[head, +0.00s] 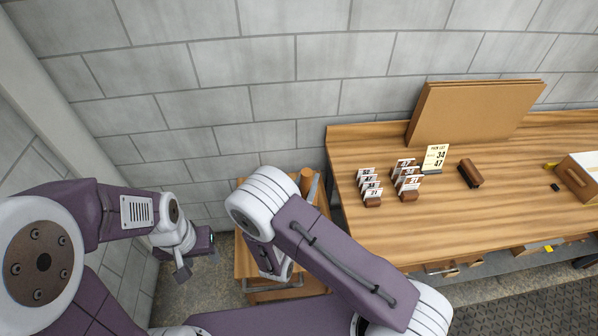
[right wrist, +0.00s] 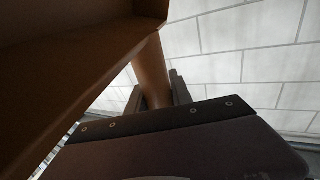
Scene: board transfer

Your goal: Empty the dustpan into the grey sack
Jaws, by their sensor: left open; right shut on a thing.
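In the right wrist view my right gripper (right wrist: 154,98) is shut on the round brown handle (right wrist: 150,65) of a brown, box-like thing that I take to be the dustpan (right wrist: 50,55). Its walls fill the upper left, and its inside and any contents are hidden. In the head view my right arm hides that gripper. My left gripper (head: 197,264) is open and empty at lower left, beside a wooden stand (head: 243,262). I cannot make out a grey sack in either view.
The wooden bench (head: 460,220) on the right holds rows of numbered cards (head: 370,186), a yellow sign (head: 434,157), a dark brown block (head: 470,173), a leaning brown board (head: 470,108) and a box (head: 580,177). A block wall (head: 250,65) stands behind.

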